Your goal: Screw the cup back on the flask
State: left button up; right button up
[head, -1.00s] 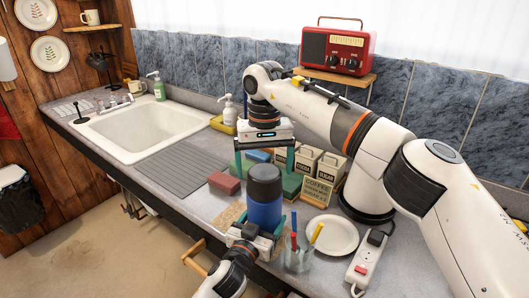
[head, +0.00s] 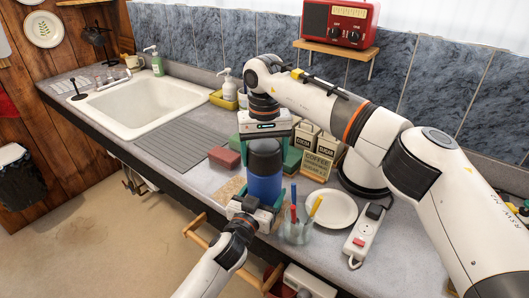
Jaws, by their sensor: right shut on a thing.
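The blue flask (head: 264,187) stands upright on the counter with the dark grey cup (head: 264,158) on its top. Whether the cup's thread is engaged cannot be seen. My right gripper (head: 264,148) points down from above and is shut on the cup, with a finger on each side. My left gripper (head: 258,203) reaches in low from the front, its teal fingers on both sides of the flask's lower body, and looks shut on it. The flask's base is partly hidden behind the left gripper.
A glass of pens (head: 295,232), a white plate (head: 331,209) and a power strip (head: 363,238) stand close on the right. A red-brown block (head: 224,158) and labelled canisters (head: 318,165) are behind. The ribbed drainboard (head: 179,143) at left is clear.

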jog(key=m, duration=1.5)
jog(key=shift+m, duration=0.4)
jog(key=m, duration=1.1)
jog(key=shift+m, duration=0.4)
jog(key=m, duration=1.2)
jog(key=shift+f, duration=0.1)
jog(key=m, duration=0.5)
jog(key=o, duration=1.1)
